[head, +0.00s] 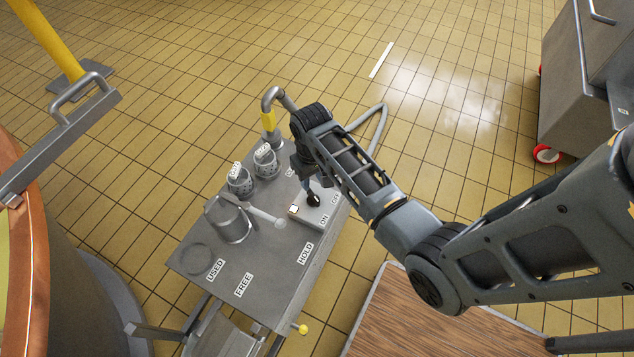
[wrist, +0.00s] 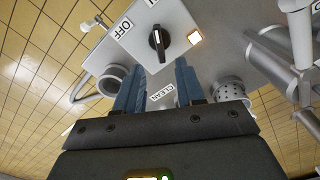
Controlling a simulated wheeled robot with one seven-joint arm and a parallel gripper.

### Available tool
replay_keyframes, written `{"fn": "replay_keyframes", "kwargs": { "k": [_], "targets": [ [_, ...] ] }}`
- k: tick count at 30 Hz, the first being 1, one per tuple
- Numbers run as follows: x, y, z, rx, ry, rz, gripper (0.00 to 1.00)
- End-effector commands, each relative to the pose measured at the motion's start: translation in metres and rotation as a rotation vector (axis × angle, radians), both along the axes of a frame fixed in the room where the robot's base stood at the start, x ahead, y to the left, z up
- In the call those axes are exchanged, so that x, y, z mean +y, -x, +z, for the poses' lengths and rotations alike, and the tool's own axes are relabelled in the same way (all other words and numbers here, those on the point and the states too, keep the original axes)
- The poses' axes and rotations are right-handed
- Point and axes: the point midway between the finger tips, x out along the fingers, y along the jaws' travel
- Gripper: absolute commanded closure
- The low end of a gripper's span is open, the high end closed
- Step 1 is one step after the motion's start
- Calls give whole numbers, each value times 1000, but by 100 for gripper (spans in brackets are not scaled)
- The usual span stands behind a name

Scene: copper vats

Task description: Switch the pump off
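The pump's switch box (head: 300,216) is a pale block on the right side of the steel table (head: 262,270). An OFF label (wrist: 126,27) lies to the knob's upper left; another label at the top edge is cut off. In the head view the ON label (head: 325,220) shows near the box. My gripper (wrist: 158,72) is open, its blue fingers apart and empty, just short of the knob.
A copper vat (head: 25,260) is at left, a wheeled cabinet (head: 572,90) at right.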

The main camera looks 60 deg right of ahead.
Motion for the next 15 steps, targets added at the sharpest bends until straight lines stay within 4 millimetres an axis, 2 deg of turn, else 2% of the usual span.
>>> {"fn": "replay_keyframes", "kwargs": {
  "k": [5,15],
  "targets": [
    [0,0,-14,8,-6,-2,62],
    [0,0,-64,7,-5,-2,62]
  ]
}}
